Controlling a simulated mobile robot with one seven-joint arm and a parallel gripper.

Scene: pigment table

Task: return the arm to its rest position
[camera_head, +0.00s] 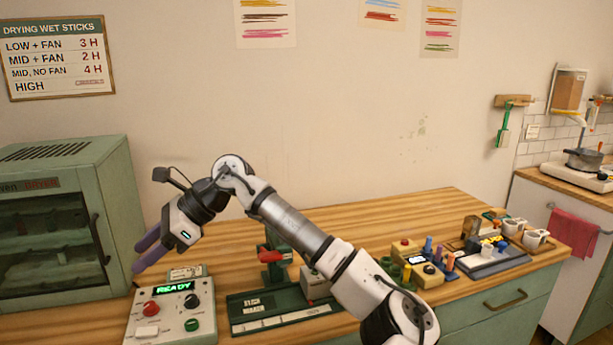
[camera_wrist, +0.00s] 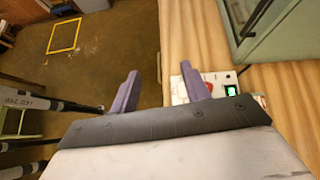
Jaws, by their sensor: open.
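My gripper (camera_head: 147,252) is raised above the left part of the wooden table, between the green oven and the control box. Its purple fingers point down and to the left in the head view. In the wrist view my gripper (camera_wrist: 160,88) shows two purple fingers spread apart with nothing between them. My white and black arm reaches up from the lower right of the head view and bends at a high elbow.
The green oven (camera_head: 120,165) stands left of my gripper. A control box (camera_head: 172,310) with a lit READY display is below it. A green stick-making press (camera_head: 275,312) stands right of that. Trays and cups (camera_head: 488,255) sit at the table's right end. The wooden tabletop (camera_head: 345,222) is bare behind my arm.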

